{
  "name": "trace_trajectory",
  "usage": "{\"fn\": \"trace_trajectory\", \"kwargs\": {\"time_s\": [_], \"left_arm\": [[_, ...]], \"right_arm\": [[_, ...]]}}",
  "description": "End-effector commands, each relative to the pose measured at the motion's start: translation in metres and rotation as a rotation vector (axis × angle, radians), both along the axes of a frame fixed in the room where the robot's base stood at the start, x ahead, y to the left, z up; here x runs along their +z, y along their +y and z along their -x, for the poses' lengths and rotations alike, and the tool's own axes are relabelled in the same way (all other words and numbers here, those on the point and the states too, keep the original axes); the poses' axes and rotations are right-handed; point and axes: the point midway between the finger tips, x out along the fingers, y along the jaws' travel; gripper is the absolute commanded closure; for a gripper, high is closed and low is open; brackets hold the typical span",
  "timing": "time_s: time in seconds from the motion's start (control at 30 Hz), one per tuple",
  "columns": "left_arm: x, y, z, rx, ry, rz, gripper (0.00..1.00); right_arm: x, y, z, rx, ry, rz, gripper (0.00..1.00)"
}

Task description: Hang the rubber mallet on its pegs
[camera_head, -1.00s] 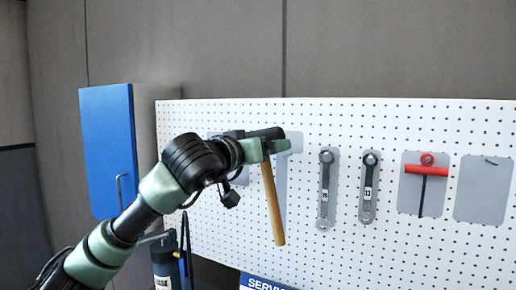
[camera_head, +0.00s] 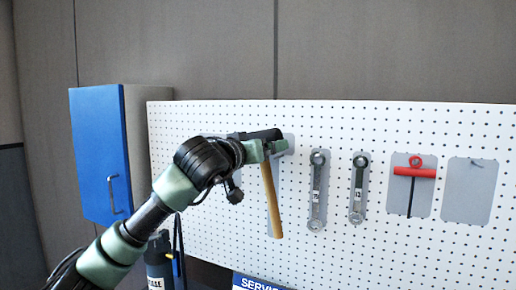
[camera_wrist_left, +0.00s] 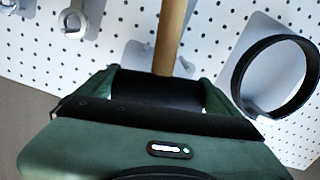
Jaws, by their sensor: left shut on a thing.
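The rubber mallet has a black head (camera_head: 262,134) and a wooden handle (camera_head: 271,200) that hangs down, slightly tilted. My left gripper (camera_head: 270,147) is shut on its head, in front of the white pegboard. In the left wrist view, the black head (camera_wrist_left: 155,92) is between the fingers of my left gripper (camera_wrist_left: 162,88), and the handle (camera_wrist_left: 172,38) runs up the picture. Behind the handle is a grey backing plate (camera_wrist_left: 132,58) with pale pegs (camera_wrist_left: 184,66) beside it. I cannot tell whether the mallet touches the pegs. My right gripper is not in view.
On the pegboard (camera_head: 335,120), right of the mallet, hang two wrenches (camera_head: 317,190) (camera_head: 358,190) and a red T-handle tool (camera_head: 415,172). An empty grey plate (camera_head: 468,200) is farther right. A black ring (camera_wrist_left: 238,75) hangs beside the mallet. A blue cabinet (camera_head: 98,150) stands left.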

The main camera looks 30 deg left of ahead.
Motion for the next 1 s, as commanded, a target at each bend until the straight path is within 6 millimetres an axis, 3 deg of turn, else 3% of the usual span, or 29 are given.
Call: {"fn": "trace_trajectory", "kwargs": {"time_s": [0.57,1.0], "left_arm": [[0.004,0.002,-0.026,-0.001,-0.006,0.001,0.78],[-0.007,0.003,-0.036,0.001,-0.008,0.000,0.78]], "right_arm": [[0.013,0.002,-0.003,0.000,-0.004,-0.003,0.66],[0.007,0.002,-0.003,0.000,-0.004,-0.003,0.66]]}}
